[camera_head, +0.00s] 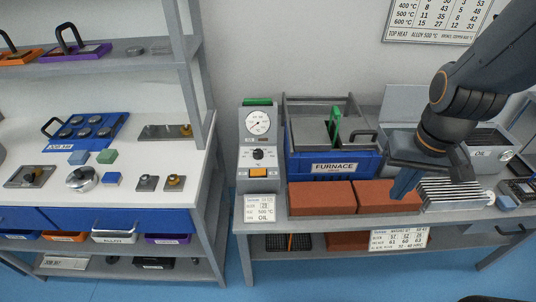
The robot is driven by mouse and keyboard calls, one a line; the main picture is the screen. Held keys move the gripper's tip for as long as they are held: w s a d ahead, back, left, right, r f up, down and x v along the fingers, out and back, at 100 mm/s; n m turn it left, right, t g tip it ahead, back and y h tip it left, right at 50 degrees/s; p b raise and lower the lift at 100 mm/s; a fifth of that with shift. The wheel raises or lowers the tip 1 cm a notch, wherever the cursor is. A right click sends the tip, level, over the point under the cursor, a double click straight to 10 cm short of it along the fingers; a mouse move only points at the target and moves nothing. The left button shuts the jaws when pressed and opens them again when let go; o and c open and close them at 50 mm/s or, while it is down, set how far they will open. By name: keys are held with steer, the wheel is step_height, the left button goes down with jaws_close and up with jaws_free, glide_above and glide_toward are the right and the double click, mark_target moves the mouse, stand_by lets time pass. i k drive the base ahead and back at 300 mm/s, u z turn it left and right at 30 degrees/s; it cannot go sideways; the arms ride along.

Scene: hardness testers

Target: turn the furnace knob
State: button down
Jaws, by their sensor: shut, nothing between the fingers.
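The furnace control box (257,130) is a grey upright unit at the left end of the right bench, with a round dial gauge on its face. The small dark furnace knob (258,154) sits below the gauge, above an orange switch. The blue furnace (335,165), labelled FURNACE, stands just right of the box, with a green handle on top. My gripper (399,194) hangs from the upper right over the red bricks, well to the right of the knob and apart from it. Its blue fingers look shut and empty. The arm hides part of the bench behind it.
Red bricks (322,198) line the bench front, with a ribbed metal block (456,194) to their right. An OIL container (486,147) stands behind the arm.

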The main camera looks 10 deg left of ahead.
mark_target(258, 153)
steer(key=z, duration=0.3)
steer(key=i, duration=0.75)
steer(key=u, duration=2.6)
steer(key=k, duration=0.55)
steer(key=z, duration=0.65)
steer(key=i, duration=0.5)
